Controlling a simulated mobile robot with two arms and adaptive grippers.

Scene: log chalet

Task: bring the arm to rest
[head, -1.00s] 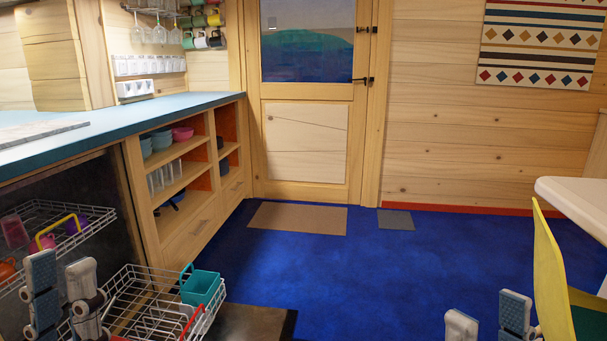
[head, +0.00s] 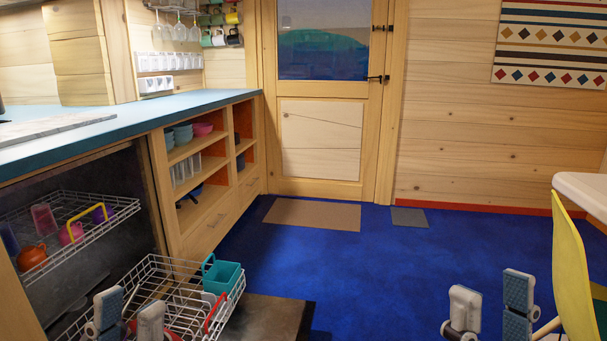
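My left gripper (head: 129,314) shows at the bottom left, in front of the lower dishwasher rack (head: 165,262). Its two fingers point up and stand apart, with nothing seen between them. My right gripper (head: 490,307) shows at the bottom right, over the blue floor and left of the yellow chair (head: 568,265). Its fingers also stand apart with nothing between them. The rest of both arms is mostly below the picture edge.
The lower rack is pulled out and carries a teal container (head: 223,277). The upper rack (head: 112,207) holds several cups. A counter (head: 190,104) runs along the left, and a white table (head: 585,190) stands at the right. The blue floor (head: 370,260) between is clear.

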